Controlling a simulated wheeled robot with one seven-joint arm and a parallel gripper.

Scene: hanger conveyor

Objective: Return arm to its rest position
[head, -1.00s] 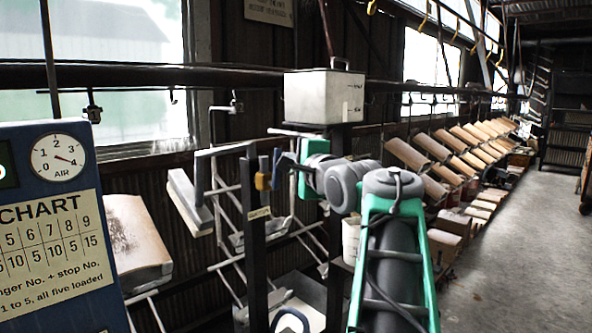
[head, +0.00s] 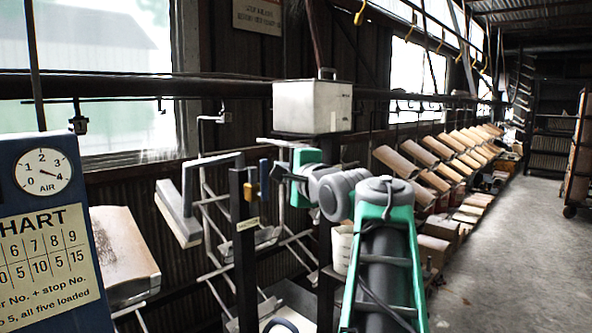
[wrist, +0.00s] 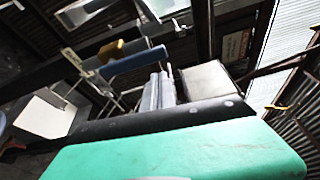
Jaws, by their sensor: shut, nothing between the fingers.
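My green and grey arm reaches up from the bottom of the head view. My gripper (head: 279,170) is at its left end, shut and empty, just right of a dark post (head: 245,250). The post carries a blue handle (head: 264,174) and a yellow part (head: 250,191). In the wrist view the shut fingers (wrist: 158,90) show as pale blue-grey bars beyond the green gripper body. The blue handle (wrist: 133,63) and yellow part (wrist: 106,52) lie just past the fingertips there. I see a small gap in the head view, but exact clearance is unclear.
A grey box (head: 312,106) stands above and behind the arm. A blue chart panel (head: 45,240) with an air gauge is at the left. Hangers (head: 182,205) hang behind the post. Tilted boards (head: 420,160) line the wall. Open floor (head: 520,250) lies to the right.

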